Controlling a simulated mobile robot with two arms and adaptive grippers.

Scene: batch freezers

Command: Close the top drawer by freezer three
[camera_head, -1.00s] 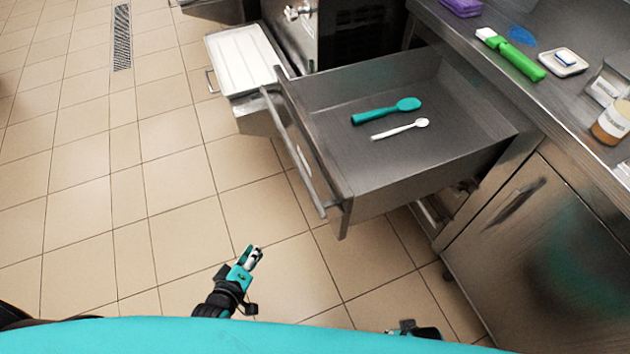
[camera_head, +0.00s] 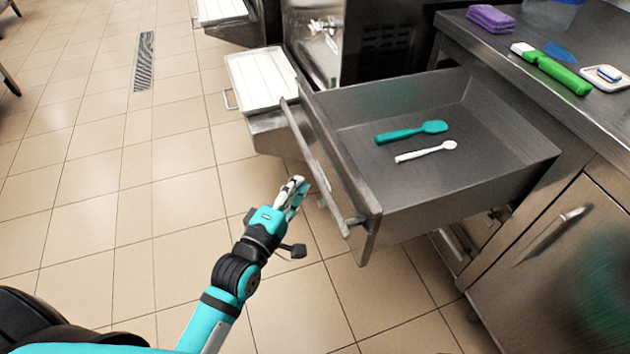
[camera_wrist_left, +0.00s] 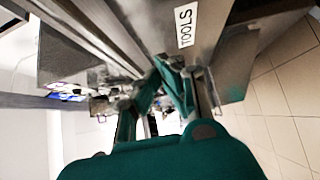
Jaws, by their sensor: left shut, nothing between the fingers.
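The top drawer (camera_head: 455,187) is pulled out from under the steel counter. It holds a teal spoon (camera_head: 411,132) and a white spoon (camera_head: 426,151). Its front carries a long bar handle (camera_head: 313,165). My left gripper (camera_head: 296,186) is shut and empty, just outside the drawer front, apart from the handle in the head view. The left wrist view shows the gripper's teal fingers (camera_wrist_left: 163,88) close to the steel drawer front, which bears a TOOLS label (camera_wrist_left: 185,27). My right gripper is not in view.
A freezer (camera_head: 330,50) with a white-topped tray (camera_head: 262,78) stands behind the drawer. The counter (camera_head: 480,48) bears a purple sponge stack (camera_head: 491,18), a green-handled tool (camera_head: 560,72) and a soap dish (camera_head: 607,76).

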